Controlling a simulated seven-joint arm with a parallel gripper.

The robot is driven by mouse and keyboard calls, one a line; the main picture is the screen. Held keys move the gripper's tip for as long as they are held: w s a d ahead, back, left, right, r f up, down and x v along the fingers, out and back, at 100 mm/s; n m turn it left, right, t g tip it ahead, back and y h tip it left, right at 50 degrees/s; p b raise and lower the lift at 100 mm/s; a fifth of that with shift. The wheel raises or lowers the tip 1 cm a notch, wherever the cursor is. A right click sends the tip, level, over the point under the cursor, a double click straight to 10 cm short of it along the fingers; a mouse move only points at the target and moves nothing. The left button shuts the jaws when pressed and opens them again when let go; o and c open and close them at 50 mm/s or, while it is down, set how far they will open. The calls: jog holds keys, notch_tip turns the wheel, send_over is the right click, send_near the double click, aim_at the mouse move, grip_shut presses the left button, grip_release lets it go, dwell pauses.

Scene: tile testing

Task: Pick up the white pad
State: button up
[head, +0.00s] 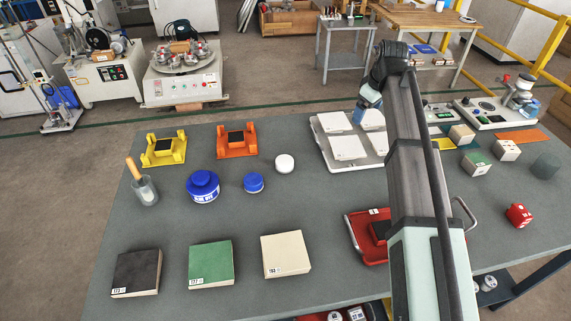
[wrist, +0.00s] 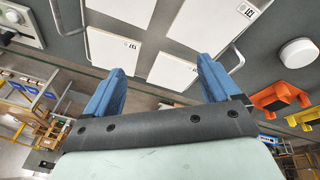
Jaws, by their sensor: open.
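A small round white pad (head: 285,163) lies on the grey table, right of a small blue round piece and left of the white tray. It also shows at the right edge of the wrist view (wrist: 299,53), outside the span of the fingers. My gripper (head: 368,98) is above the back part of the tray, right of and beyond the pad. In the wrist view my gripper (wrist: 160,78) has its two blue fingers wide apart with nothing held between them. White square tiles lie beneath it. My arm hides part of the tray in the head view.
The white tray (head: 316,131) holds several white tiles (head: 347,148). Near the pad stand a blue jar (head: 202,187), a small blue round piece (head: 253,182) and an orange stand (head: 237,140). Black, green and cream tiles lie in front. A red tray (head: 354,220) is partly behind my arm.

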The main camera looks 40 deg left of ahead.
jog(key=s+a+n+g+h, duration=0.1)
jog(key=s+a+n, duration=0.1)
jog(key=s+a, duration=0.75)
jog(key=n+g+h, duration=0.1)
jog(key=n, duration=0.2)
send_over(284, 160)
jog(key=f, duration=0.5)
jog(key=shift+s+d+f, duration=0.2)
jog(key=shift+d+f, duration=0.1)
jog(key=shift+f, duration=0.1)
jog(key=shift+w+a+f, duration=0.1)
jog(key=shift+f, duration=1.55)
jog(key=shift+w+a+f, duration=0.1)
jog(key=shift+f, duration=1.55)
jog(key=shift+c, duration=0.3)
jog(key=c, duration=1.1)
